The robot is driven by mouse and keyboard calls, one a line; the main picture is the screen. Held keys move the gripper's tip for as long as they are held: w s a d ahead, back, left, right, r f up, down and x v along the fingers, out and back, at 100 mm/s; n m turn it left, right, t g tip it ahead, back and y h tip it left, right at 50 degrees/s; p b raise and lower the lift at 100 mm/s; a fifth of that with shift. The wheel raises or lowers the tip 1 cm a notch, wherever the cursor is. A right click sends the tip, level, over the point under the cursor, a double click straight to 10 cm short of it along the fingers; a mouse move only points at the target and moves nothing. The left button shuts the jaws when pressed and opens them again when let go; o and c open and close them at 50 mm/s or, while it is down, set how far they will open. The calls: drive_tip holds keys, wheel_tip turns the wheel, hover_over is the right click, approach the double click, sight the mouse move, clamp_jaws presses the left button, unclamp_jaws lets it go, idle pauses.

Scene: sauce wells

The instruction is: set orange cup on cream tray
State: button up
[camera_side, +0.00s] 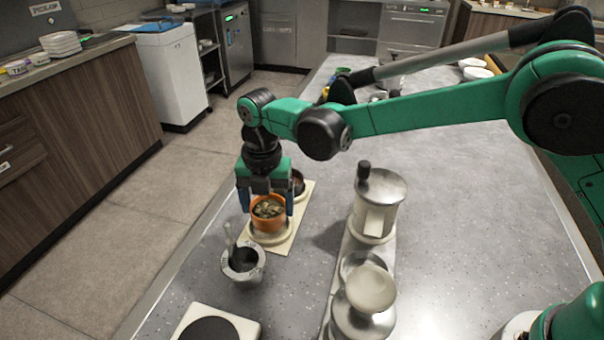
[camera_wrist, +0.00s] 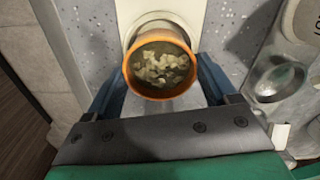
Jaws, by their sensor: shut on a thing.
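The orange cup (camera_side: 266,222) holds pale chopped pieces and sits between the two fingers of my gripper (camera_side: 267,205). It also shows in the wrist view (camera_wrist: 140,84), between my blue fingers (camera_wrist: 163,85). My gripper is shut on the cup. The cream tray (camera_side: 299,207) lies on the counter under the cup and has round wells; it also shows in the wrist view (camera_wrist: 190,10). The cup is over the near well of the tray. I cannot tell whether its base touches the well. A dark cup (camera_side: 298,183) stands in the tray's far part, partly hidden by my gripper.
A grey mortar with a pestle (camera_side: 243,262) stands close in front of the tray. A metal grinder-like pot (camera_side: 379,205) and a lidded pot (camera_side: 363,305) stand to the right. A white device with a dark disc (camera_side: 214,325) is at the front. The counter (camera_side: 460,230) is clear farther right.

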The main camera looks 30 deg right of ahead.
drive_tip(key=shift+f, duration=0.5)
drive_tip(key=shift+f, duration=0.55)
idle(0.5)
drive_tip(key=o, duration=1.2)
drive_tip(key=shift+r, duration=0.1)
drive_tip(key=shift+r, duration=3.95)
